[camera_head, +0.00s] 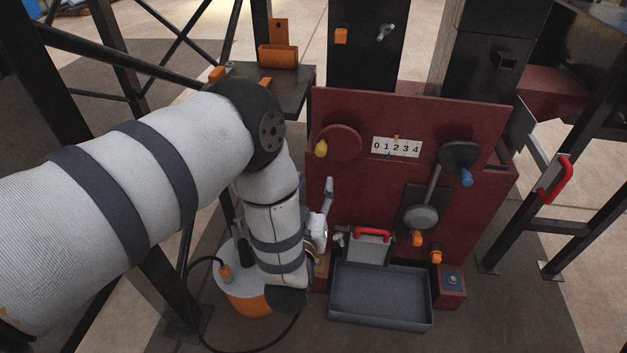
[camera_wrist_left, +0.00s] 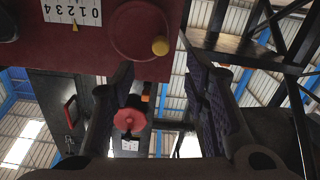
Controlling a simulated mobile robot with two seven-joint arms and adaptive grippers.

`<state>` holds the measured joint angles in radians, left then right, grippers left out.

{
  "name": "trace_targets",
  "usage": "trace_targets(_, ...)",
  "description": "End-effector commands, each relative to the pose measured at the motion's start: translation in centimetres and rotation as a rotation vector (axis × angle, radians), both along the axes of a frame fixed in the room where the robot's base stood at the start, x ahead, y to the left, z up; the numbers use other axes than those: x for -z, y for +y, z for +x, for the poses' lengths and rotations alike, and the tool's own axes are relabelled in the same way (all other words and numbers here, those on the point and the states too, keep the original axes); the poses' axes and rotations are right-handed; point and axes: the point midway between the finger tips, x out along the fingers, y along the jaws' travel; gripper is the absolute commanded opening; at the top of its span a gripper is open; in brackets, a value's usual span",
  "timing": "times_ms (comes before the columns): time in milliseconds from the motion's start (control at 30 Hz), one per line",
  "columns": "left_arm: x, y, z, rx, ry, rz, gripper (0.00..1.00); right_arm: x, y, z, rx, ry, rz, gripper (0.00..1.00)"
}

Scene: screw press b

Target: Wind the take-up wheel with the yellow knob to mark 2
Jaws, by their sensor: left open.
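The dark red take-up wheel (camera_head: 340,143) is on the upper left of the red press panel. Its yellow knob (camera_head: 321,149) is at the wheel's left edge. Both also show at the top of the left wrist view, wheel (camera_wrist_left: 138,30) and knob (camera_wrist_left: 160,46). The white scale (camera_head: 397,147), marked 0 to 4, is right of the wheel. A small yellow pointer (camera_head: 397,137) stands above it near 2, and a small blue one (camera_head: 388,157) below it near 1. My left gripper (camera_head: 326,200) is open and empty, below the wheel and apart from the knob. Its fingers frame the wrist view.
A blue-knobbed crank (camera_head: 460,158) is on the panel's right. Below are a red-handled plate (camera_head: 371,242), a grey tray (camera_head: 380,296) and orange knobs (camera_head: 435,257). A white and orange bucket (camera_head: 243,288) stands partly behind my left arm. Black frame posts stand at both sides.

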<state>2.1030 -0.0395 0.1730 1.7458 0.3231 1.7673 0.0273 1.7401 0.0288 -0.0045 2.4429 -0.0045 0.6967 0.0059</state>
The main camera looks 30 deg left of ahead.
Motion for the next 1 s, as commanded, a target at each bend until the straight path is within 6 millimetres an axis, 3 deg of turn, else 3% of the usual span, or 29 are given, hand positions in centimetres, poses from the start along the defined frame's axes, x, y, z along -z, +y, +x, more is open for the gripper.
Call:
trace_targets(33, 2.8, 0.0, -1.1, -0.012, 0.016, -0.151, 0.42, 1.1, 0.0, -0.6, 0.0, 0.017, 0.0, 0.0)
trace_targets(100, 5.8, -0.9, -2.4, -0.039, -0.014, -0.528, 0.42, 2.7, 0.0, -1.3, 0.0, 0.041, 0.0, 0.0)
trace_targets(167, 6.7, -1.7, -2.8, -0.067, -0.095, -0.9, 0.42, 4.1, 0.0, -1.9, 0.0, 0.06, 0.0, 0.0)
trace_targets(200, 6.3, -2.0, -2.6, -0.083, -0.171, -1.14, 0.42, 4.9, 0.0, -2.2, 0.0, 0.07, 0.0, 0.0)
trace_targets(300, 3.6, -1.5, -1.7, -0.078, -0.386, -1.625, 0.42, 6.4, 0.0, -2.7, 0.0, 0.089, 0.0, 0.0)
trace_targets(400, 0.8, -0.5, -0.9, -0.039, -0.533, -1.886, 0.42, 6.9, 0.0, -2.8, 0.0, 0.096, 0.0, 0.0)
trace_targets(567, -0.6, 0.2, 1.0, -0.014, -0.578, -1.953, 0.42, 7.0, 0.0, -2.9, 0.0, 0.098, 0.0, 0.0)
trace_targets(800, -0.4, 1.9, 7.0, -0.018, -0.575, -1.948, 0.42, 7.9, 0.0, -3.1, 0.0, 0.109, -0.001, 0.0)
trace_targets(1000, -0.4, 2.8, 10.1, -0.019, -0.57, -1.947, 0.42, 8.4, 0.0, -3.3, -0.001, 0.116, 0.0, 0.0)
